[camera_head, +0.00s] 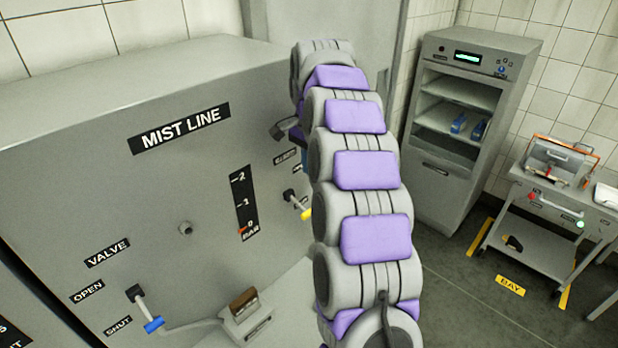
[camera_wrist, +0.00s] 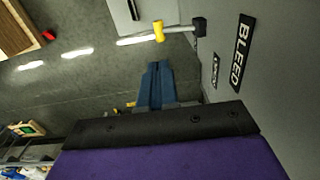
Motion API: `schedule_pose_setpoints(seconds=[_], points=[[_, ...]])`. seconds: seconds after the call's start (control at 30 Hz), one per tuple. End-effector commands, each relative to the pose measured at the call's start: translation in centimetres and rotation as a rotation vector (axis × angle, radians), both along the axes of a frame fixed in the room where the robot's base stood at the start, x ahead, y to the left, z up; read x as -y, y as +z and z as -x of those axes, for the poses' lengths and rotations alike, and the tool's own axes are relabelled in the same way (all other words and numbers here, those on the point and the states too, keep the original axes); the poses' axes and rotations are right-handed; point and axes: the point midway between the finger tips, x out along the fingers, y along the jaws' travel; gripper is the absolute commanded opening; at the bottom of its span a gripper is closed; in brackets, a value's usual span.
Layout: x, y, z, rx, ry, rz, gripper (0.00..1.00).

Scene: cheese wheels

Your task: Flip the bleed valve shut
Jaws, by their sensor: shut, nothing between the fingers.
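The bleed valve is a short silver lever with a yellow grip (camera_wrist: 158,31) on a black pivot block (camera_wrist: 199,27). In the wrist view it sticks out from the grey panel beside the BLEED label (camera_wrist: 241,52). In the head view its yellow grip (camera_head: 305,214) shows just left of my arm, pointing down to the right; the labels near it are partly hidden. My gripper (camera_wrist: 157,66) has blue fingers pressed together with nothing between them. In the wrist view the fingertips are apart from the lever, with the yellow grip above them in the picture. My arm hides much of this area in the head view.
The MIST LINE cabinet (camera_head: 100,100) carries a bar gauge (camera_head: 243,204) with its red mark near 0. A blue-handled valve lever (camera_head: 153,324) sits by the OPEN and SHUT labels. A tall grey unit (camera_head: 437,187) and a cart (camera_head: 545,228) stand right, with open floor before them.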

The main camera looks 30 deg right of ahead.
Motion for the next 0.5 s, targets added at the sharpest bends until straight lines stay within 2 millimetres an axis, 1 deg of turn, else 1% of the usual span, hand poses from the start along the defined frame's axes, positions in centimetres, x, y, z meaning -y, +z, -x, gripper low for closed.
schedule_pose_setpoints(seconds=[0.27, 0.5], points=[[-0.1, -3.9, 0.0, -0.003, 0.003, -0.002, 0.00], [-0.1, -8.2, 0.0, -0.006, 0.004, -0.001, 0.00]])
